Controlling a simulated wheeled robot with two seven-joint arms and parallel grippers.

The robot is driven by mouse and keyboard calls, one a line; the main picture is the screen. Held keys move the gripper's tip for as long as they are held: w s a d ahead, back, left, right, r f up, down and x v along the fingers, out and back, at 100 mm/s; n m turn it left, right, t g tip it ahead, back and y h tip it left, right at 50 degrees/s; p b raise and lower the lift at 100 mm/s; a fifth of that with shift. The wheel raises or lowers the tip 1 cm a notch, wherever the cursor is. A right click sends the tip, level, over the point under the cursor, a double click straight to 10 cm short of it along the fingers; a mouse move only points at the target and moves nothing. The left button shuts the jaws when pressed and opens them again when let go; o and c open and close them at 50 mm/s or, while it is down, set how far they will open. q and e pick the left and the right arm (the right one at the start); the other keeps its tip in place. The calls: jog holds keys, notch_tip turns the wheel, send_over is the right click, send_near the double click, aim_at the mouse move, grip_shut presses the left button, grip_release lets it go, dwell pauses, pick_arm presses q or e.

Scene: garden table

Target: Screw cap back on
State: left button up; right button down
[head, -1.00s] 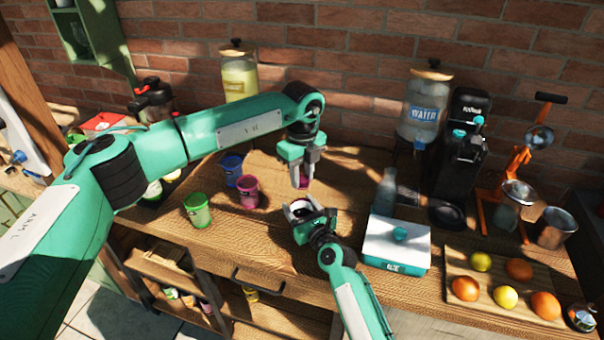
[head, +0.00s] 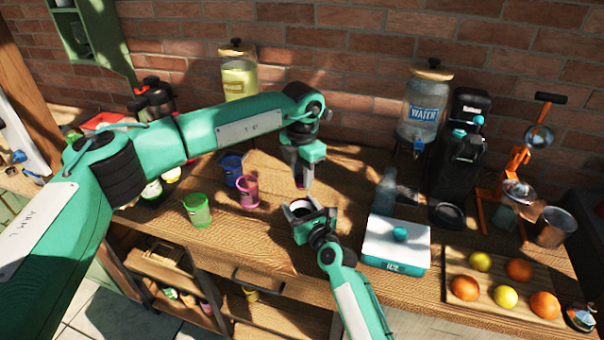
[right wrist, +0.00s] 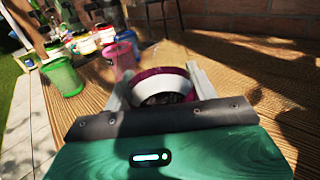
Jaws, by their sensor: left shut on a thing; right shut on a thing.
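My right gripper (head: 305,208) is shut around a round container (right wrist: 162,76) with a magenta and pale wall and a dark round inside, seen between both fingers in the right wrist view. In the head view it is held just over the table's front part. My left gripper (head: 301,180) points down, above and slightly behind the right gripper. It is shut on a small purple thing, likely the cap, mostly hidden by its fingers. The left gripper does not show in the right wrist view. I cannot tell whether the cap touches the container.
Green (head: 198,210), pink (head: 248,192) and blue (head: 231,170) cups stand left of the grippers. A white ice box (head: 395,248) and a clear bottle (head: 384,192) stand close on the right. A fruit board (head: 450,262) lies farther right.

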pick_arm(q)
jog(key=m, duration=1.1)
jog(key=o, duration=1.2)
notch_tip(320, 180, up, 12)
pick_arm(e)
jog(key=shift+c, duration=1.9)
grip_release()
